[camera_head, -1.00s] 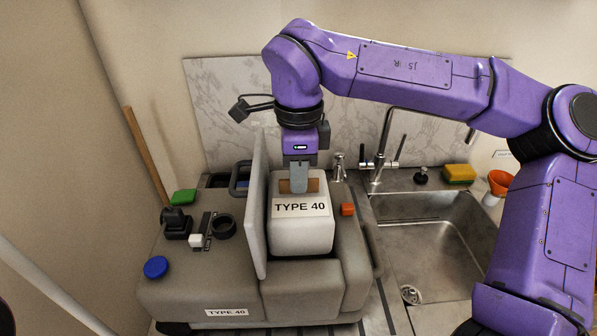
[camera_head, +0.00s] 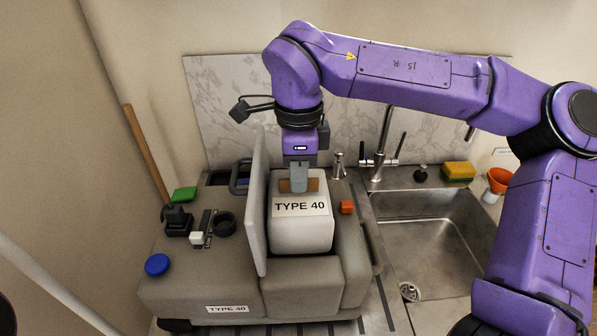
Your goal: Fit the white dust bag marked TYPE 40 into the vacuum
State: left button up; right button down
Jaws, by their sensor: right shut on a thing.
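The white dust bag (camera_head: 300,235) is upright in the opening of the grey vacuum (camera_head: 210,280), its "TYPE 40" label facing me. The vacuum has a matching "TYPE 40" label low on its front. Its lid (camera_head: 256,208) stands open to the left of the bag. My right gripper (camera_head: 299,188) points down and is shut on the brown collar piece at the bag's top. The bag's underside is hidden inside the vacuum, so I cannot tell whether it is seated. My left gripper is not in view.
A steel sink (camera_head: 435,235) with a tall faucet (camera_head: 379,150) lies to the right. A yellow sponge (camera_head: 458,171) and an orange funnel (camera_head: 498,181) stand behind it. A wooden stick (camera_head: 147,155) leans at the left wall. A marble splashback (camera_head: 220,110) stands behind.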

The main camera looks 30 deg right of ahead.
jog(key=shift+f, duration=0.65)
dwell(0.6)
jog(key=shift+f, duration=0.7)
dwell(0.9)
jog(key=shift+f+b, duration=0.35)
jog(key=shift+f, duration=0.4)
dwell(0.3)
dwell(0.5)
jog(key=shift+r+p, duration=0.1)
jog(key=shift+p, duration=0.3)
